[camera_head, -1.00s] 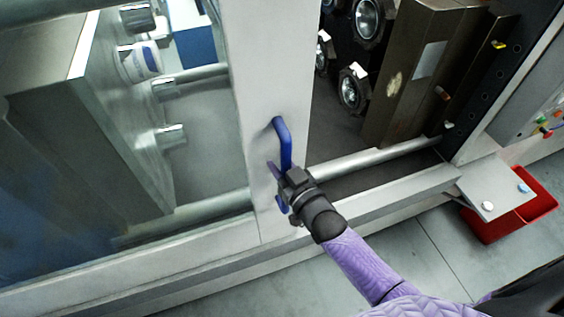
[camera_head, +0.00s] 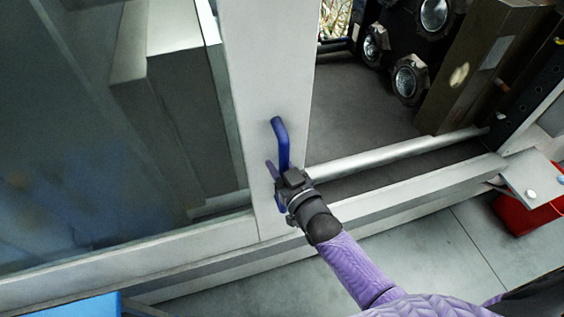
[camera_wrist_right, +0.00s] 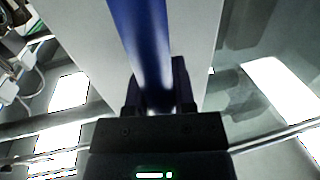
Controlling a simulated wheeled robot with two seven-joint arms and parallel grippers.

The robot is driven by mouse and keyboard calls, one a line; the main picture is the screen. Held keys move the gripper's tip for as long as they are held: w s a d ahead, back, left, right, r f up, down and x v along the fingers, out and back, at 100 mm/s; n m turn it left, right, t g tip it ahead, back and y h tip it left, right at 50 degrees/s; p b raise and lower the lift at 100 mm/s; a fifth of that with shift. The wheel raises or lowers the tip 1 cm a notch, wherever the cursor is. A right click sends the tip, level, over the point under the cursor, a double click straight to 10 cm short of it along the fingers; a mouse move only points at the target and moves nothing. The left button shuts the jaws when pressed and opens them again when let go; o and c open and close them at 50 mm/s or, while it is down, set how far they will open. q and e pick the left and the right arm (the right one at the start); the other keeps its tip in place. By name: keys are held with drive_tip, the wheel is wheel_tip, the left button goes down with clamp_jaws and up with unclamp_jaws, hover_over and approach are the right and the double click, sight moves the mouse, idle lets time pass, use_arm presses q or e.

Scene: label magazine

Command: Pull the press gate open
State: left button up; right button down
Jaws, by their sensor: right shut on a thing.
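The press gate (camera_head: 268,75) is a pale grey frame with a large glass pane (camera_head: 90,130) on its left side. A blue bar handle (camera_head: 281,135) stands on the gate's upright. My right gripper (camera_head: 284,180) is shut on the lower part of this handle. In the right wrist view the blue handle (camera_wrist_right: 145,45) runs down between the two dark fingers (camera_wrist_right: 157,90). The gate stands partly open, with the press interior showing to the right of its upright. My left gripper is not in view.
Inside the opening are a steel tie bar (camera_head: 400,155), a brown mould block (camera_head: 480,65) and round dark-rimmed fittings (camera_head: 410,80). A red bin (camera_head: 525,212) stands at the right on the grey floor. A blue object (camera_head: 75,307) shows at the bottom left.

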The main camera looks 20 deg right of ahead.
drive_tip(key=shift+s+a+f, duration=0.1)
drive_tip(key=shift+a, duration=0.4)
drive_tip(key=shift+c, duration=2.2)
unclamp_jaws()
drive_tip(key=shift+s, duration=0.1)
drive_tip(key=shift+d, duration=0.1)
drive_tip(key=v, duration=0.9)
drive_tip(key=shift+s, duration=0.35)
drive_tip(key=shift+d, duration=0.1)
